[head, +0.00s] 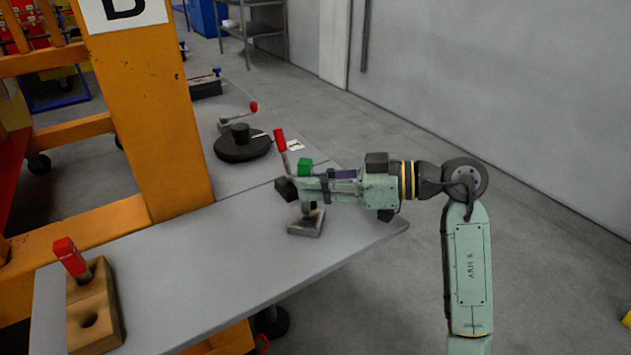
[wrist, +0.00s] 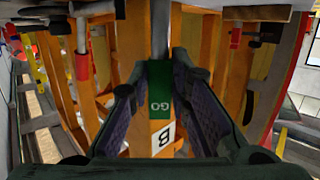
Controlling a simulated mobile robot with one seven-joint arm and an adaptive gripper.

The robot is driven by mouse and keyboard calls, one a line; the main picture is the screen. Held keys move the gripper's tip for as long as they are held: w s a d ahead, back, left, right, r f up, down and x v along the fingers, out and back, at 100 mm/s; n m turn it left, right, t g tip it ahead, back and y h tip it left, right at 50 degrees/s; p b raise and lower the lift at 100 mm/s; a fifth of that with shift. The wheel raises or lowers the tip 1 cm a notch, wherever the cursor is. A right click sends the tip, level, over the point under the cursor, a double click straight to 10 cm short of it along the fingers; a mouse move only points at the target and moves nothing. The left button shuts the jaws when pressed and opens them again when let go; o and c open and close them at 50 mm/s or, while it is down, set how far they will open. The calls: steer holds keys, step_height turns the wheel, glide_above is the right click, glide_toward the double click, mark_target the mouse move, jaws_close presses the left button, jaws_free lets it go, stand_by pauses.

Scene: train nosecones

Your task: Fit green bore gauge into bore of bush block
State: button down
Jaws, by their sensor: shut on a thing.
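My gripper (head: 312,190) is shut on the green bore gauge (head: 304,165). Its green handle top shows above my jaws in the head view. In the wrist view the green handle (wrist: 159,90), marked GO, sits between my fingers (wrist: 160,105), with a steel shaft running toward the top of the picture. A small grey block (head: 306,226), which looks like the bush block, lies on the table directly below my gripper. A brownish part on its top is partly hidden by my gripper. I cannot tell whether the shaft tip is inside the bore.
A wooden block (head: 98,300) at the table's left holds a red-handled gauge (head: 70,257) and has one empty hole. A red-handled lever (head: 281,142) on a dark base stands just behind my gripper. An orange post (head: 150,110) rises behind the grey table (head: 200,265), whose middle is clear.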

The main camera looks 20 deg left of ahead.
steer(key=shift+f+b, duration=1)
steer(key=shift+f, duration=0.6)
steer(key=c, duration=1.4)
jaws_free()
steer(key=v, duration=1.2)
steer(key=shift+r, duration=0.1)
